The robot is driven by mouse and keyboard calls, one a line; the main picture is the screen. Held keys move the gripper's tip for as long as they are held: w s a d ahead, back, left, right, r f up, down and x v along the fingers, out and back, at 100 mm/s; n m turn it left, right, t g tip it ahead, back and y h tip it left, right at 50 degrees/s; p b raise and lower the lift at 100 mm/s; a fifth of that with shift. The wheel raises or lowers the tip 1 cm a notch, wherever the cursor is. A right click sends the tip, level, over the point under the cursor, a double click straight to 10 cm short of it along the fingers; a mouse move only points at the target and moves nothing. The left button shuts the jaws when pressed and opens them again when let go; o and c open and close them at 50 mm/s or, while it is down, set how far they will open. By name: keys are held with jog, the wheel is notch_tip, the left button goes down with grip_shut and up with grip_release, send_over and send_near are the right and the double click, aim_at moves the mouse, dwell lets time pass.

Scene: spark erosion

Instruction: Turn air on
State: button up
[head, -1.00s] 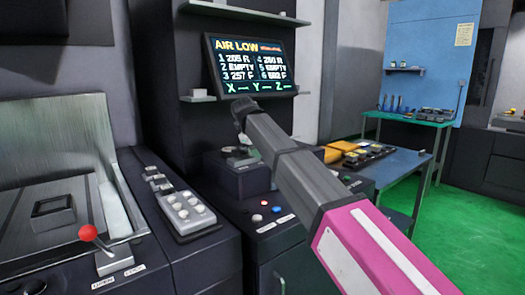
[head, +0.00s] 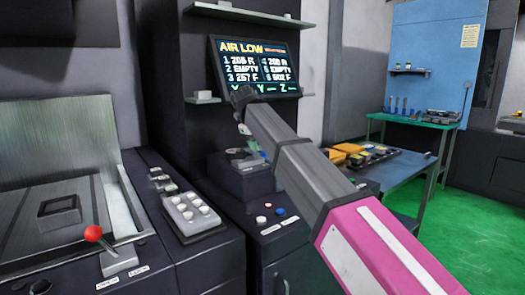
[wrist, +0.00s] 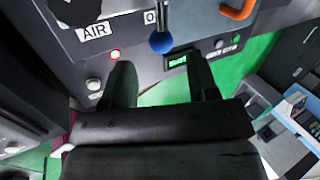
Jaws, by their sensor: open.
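In the wrist view, a control panel carries an AIR label (wrist: 95,30) at the upper left. A blue ball knob (wrist: 162,43) stands out from the panel, right of the label. My gripper (wrist: 161,72) is open, with one dark finger on each side of the knob in the picture. In the head view, a screen (head: 255,66) reads AIR LOW. My arm crosses the middle of that view, and its fingers cannot be made out there.
In the head view, a red-ball lever (head: 93,233) stands at lower left. A blue table (head: 395,172) with parts is right. Green floor lies open beyond.

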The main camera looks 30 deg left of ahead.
jog(key=v, duration=0.6)
dwell(0.5)
